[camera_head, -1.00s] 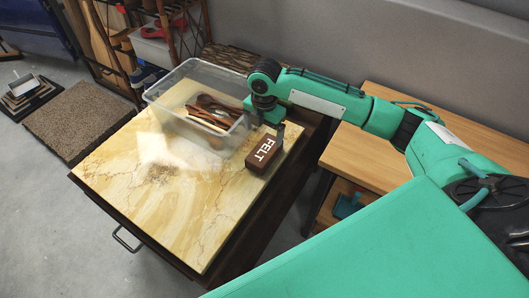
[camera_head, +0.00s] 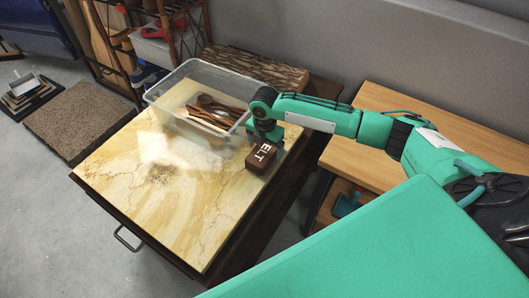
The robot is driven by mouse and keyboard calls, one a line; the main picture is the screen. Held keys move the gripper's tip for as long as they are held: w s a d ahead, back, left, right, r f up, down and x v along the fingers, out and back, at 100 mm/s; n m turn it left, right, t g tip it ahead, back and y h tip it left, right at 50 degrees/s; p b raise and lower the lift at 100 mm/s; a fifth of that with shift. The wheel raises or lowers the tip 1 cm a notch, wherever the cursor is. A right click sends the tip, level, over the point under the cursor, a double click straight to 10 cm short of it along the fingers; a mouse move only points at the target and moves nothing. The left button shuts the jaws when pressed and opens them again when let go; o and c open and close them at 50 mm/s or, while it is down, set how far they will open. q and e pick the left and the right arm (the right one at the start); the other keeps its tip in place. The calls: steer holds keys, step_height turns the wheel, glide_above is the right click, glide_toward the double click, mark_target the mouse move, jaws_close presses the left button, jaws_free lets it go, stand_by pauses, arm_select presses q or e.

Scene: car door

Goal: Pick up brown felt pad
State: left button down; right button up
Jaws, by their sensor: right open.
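The brown felt pad (camera_head: 260,157) is a small brown block with white lettering, of which "ELT" shows. It lies on the right side of the yellow marbled tabletop (camera_head: 190,200). My right gripper (camera_head: 264,141) points down at the pad's back edge and covers part of its top and lettering. It is open; its fingertips are small and partly hidden, so I cannot tell whether they touch the pad. My left gripper is not in view.
A clear plastic bin (camera_head: 178,128) with brown tools in it stands on the table just left of my right gripper. A dark patterned board (camera_head: 255,68) lies behind it. A wooden bench (camera_head: 400,103) is at the right.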

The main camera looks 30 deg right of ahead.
step_height(320, 180, down, 3)
steer(key=shift+r, duration=0.1)
steer(key=shift+c, duration=0.9)
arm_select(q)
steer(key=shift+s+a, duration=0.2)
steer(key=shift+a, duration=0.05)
arm_select(e)
steer(key=c, duration=0.9)
step_height(320, 180, up, 10)
steer(key=shift+w+r, duration=0.15)
step_height(320, 180, up, 8)
steer(key=r, duration=0.1)
glide_above(264, 149)
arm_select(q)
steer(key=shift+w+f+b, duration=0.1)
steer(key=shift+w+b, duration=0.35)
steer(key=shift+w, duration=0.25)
arm_select(e)
steer(key=shift+r, duration=0.35)
